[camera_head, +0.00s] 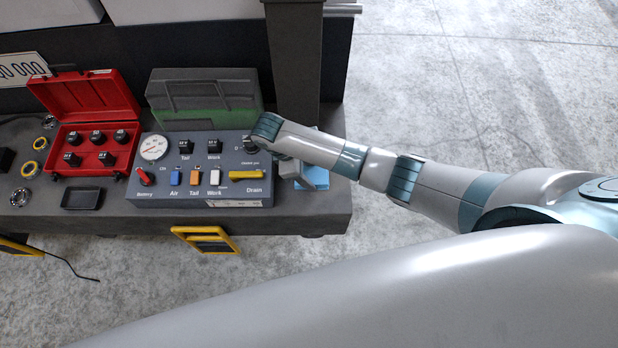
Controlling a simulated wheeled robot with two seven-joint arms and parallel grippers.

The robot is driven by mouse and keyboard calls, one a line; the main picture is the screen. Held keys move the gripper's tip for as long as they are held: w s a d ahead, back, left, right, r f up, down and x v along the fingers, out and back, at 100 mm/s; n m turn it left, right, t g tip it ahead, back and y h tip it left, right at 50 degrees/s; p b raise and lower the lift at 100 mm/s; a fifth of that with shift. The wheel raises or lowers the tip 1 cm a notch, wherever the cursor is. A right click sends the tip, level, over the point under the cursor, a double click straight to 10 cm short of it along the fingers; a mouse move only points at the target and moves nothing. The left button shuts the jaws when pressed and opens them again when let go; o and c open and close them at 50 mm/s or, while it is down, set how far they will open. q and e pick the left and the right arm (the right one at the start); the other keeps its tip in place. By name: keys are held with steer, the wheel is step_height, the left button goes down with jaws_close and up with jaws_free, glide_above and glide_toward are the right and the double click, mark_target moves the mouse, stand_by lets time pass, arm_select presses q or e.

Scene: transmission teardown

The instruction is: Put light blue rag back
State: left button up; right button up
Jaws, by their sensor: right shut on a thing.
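The light blue rag (316,178) is at the right end of the dark bench, beside the control panel. Only part of it shows, because my right wrist and gripper cover the rest. My right gripper (297,178) is over this end of the bench, shut on the rag. The fingertips are mostly hidden, and I cannot tell whether the rag touches the bench top. My left gripper is not in view.
The grey control panel (205,194) with switches and a gauge is left of the rag. A green and grey case (204,97) stands behind it. An open red case (88,98) with black sockets and a small black tray (82,198) are further left. A dark post (294,60) rises behind my gripper.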

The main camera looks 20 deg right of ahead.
steer(key=shift+w+f, duration=0.15)
steer(key=shift+f+p, duration=0.35)
steer(key=shift+f, duration=1.6)
steer(key=shift+f, duration=0.1)
steer(key=o, duration=0.9)
steer(key=shift+o, duration=0.2)
